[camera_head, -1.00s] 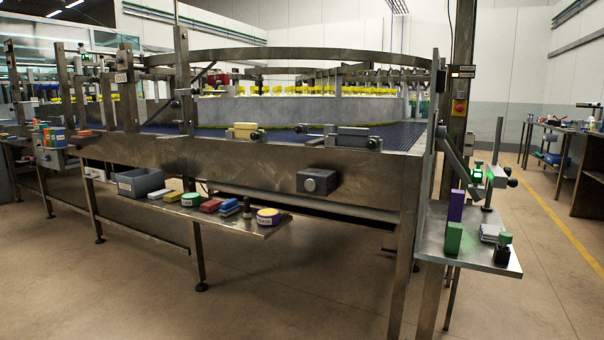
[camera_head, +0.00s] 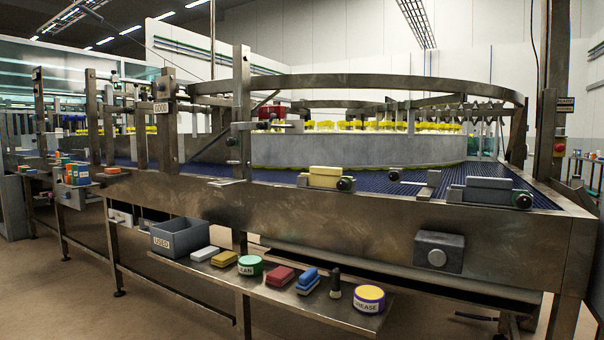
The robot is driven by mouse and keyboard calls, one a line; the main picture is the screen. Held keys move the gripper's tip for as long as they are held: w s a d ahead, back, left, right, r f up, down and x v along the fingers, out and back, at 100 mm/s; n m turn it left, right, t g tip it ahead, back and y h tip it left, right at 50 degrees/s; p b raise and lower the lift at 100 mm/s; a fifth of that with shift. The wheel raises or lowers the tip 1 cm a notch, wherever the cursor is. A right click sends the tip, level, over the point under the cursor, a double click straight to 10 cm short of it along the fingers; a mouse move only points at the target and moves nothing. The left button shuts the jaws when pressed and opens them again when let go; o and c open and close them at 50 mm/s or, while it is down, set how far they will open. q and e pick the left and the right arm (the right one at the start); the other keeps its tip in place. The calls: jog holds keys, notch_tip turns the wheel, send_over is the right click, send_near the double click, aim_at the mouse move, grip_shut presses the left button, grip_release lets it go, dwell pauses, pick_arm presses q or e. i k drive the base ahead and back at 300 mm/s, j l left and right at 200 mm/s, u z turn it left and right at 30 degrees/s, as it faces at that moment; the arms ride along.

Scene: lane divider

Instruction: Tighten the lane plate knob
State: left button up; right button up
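A steel conveyor frame (camera_head: 330,225) with a blue belt (camera_head: 380,183) stands ahead. On its front edge, a yellow block (camera_head: 325,176) sits beside a black round knob (camera_head: 346,184). To the right, a grey block (camera_head: 488,189) sits beside another black knob (camera_head: 522,199). Between them is a flat metal plate or bracket (camera_head: 429,186) with a dark knob (camera_head: 394,174) at its left. A bracket on the left post carries a further small dark knob (camera_head: 232,140). I cannot tell which is the lane plate knob, or whether any is loose. Neither gripper is in view.
A lower shelf (camera_head: 235,285) sticks out in front, holding a grey "USED" bin (camera_head: 180,237), colored blocks, a green tin (camera_head: 250,265), a dark upright tool (camera_head: 335,283) and a yellow-topped "GREASE" tin (camera_head: 369,298). A grey box (camera_head: 438,251) is mounted on the frame. Open floor lies at lower left.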

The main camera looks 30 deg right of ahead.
aim_at(394, 176)
jog(key=i+j, duration=0.1)
jog(key=i, duration=0.45)
jog(key=i+j, duration=0.1)
jog(key=i, duration=0.45)
jog(key=u, duration=0.05)
